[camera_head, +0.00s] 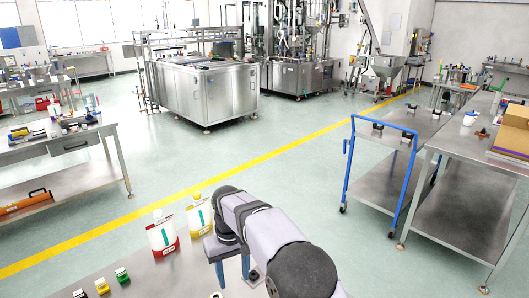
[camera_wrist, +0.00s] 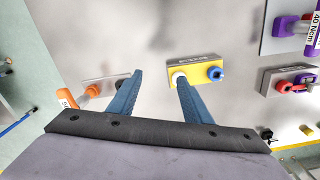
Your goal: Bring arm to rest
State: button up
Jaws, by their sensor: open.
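My arm reaches over the near workbench (camera_head: 165,272) in the head view. My gripper (camera_head: 233,272) hangs down below the wrist, its two blue fingers apart and their tips hard to make out there. In the wrist view my gripper (camera_wrist: 158,74) shows its two blue fingers spread, with nothing held between them. A yellow block (camera_wrist: 196,72) with a white and a blue round part lies just beyond the right finger. I cannot tell whether the finger touches it.
A white-and-red container (camera_head: 162,236) and a white-and-yellow container (camera_head: 199,217) stand beside my arm. Small yellow (camera_head: 102,287) and green (camera_head: 122,275) pieces sit at the bench's front left. In the wrist view, an orange item (camera_wrist: 67,97) is left and a purple tool (camera_wrist: 287,27) right.

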jog(key=s+d+r+m, duration=0.2)
jog(key=s+d, duration=0.2)
jog(key=d, duration=0.6)
jog(key=s+d+f+m, duration=0.1)
jog(key=s+d+f, duration=0.1)
jog(key=s+d, duration=0.5)
jog(key=s+d+f+m, duration=0.2)
jog(key=s+d, duration=0.5)
jog(key=s, duration=0.7)
jog(key=shift+d+f, duration=0.15)
jog(key=shift+d, duration=0.05)
